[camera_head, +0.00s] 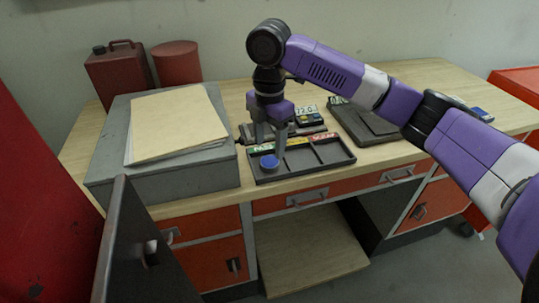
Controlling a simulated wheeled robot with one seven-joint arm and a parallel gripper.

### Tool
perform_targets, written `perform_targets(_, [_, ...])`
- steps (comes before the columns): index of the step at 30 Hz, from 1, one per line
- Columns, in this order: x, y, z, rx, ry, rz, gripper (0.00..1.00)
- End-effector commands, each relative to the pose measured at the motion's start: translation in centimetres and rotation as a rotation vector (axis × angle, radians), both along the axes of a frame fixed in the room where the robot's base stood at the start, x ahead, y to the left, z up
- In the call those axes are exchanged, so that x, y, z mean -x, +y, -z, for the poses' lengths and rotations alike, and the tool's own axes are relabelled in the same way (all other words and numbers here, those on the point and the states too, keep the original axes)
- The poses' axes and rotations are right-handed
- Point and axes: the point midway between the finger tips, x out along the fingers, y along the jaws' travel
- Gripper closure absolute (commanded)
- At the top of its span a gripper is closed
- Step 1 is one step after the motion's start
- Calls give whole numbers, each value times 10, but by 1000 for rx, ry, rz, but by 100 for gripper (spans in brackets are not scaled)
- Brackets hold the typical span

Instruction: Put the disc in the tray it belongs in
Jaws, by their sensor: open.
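A blue disc (269,162) appears in the leftmost compartment of a dark divided tray (312,168) on the workbench. The tray has three compartments, with green, yellow and red labels along its back edge; the disc is in front of the green one. My gripper (270,146) points down just above and behind the disc, its two fingers apart with nothing seen between them. The fingers hide part of the green label and the back of that compartment. The other two compartments look empty.
A grey box (200,176) topped by papers and a tan folder (178,122) stands close left of the tray. A meter (308,115) lies behind the tray, and a dark flat case (365,118) to its right. Red cans (178,62) stand at back left.

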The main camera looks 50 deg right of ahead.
Motion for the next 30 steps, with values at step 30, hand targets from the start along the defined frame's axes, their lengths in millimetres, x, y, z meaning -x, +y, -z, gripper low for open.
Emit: perform_targets(30, [0, 0, -69, 0, 0, 1, 43])
